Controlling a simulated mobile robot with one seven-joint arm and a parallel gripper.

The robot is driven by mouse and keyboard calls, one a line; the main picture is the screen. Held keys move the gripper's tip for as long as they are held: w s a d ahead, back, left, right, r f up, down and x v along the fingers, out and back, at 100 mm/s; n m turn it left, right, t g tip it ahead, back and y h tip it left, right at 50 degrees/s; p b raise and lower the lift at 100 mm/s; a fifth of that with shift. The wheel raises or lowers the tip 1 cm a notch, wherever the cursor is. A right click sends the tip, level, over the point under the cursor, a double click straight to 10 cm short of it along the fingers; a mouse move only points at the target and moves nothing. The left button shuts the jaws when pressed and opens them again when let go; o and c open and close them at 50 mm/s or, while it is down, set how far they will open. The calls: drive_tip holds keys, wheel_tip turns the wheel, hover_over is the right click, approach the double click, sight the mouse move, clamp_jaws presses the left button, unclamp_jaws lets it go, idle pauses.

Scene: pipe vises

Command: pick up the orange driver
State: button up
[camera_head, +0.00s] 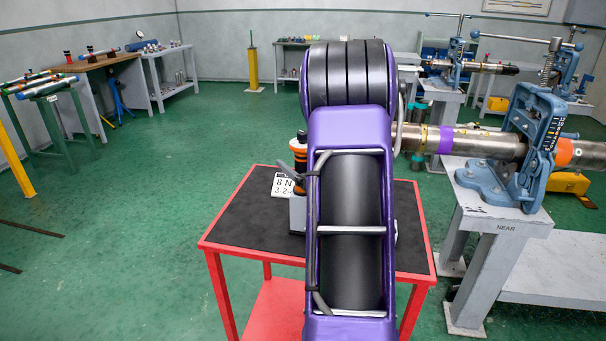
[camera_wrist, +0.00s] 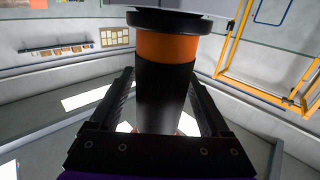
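The orange driver (camera_head: 298,152) is a black cylinder with orange bands. It stands in a grey holder (camera_head: 297,214) on the red table, partly hidden by my arm. In the wrist view the driver (camera_wrist: 165,95) fills the middle, black with an orange band and a wide black flange; the grey holder (camera_wrist: 215,8) borders it at the top. My gripper (camera_wrist: 161,74) has its two black fingers on either side of the driver, with their tips close against its sides. Whether they touch it cannot be told.
The red table (camera_head: 243,222) has a black top, with a white sign (camera_head: 284,186) behind the holder. A blue pipe vise (camera_head: 533,140) on a grey bench marked NEAR holds a metal pipe (camera_head: 485,143) that reaches left towards my arm. The green floor at left is largely clear.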

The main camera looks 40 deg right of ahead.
clamp_jaws()
drive_tip(key=shift+r, duration=0.15)
drive_tip(key=shift+r, duration=0.1)
wheel_tip(320, 180, up, 18)
drive_tip(key=p, duration=0.3)
idle(0.7)
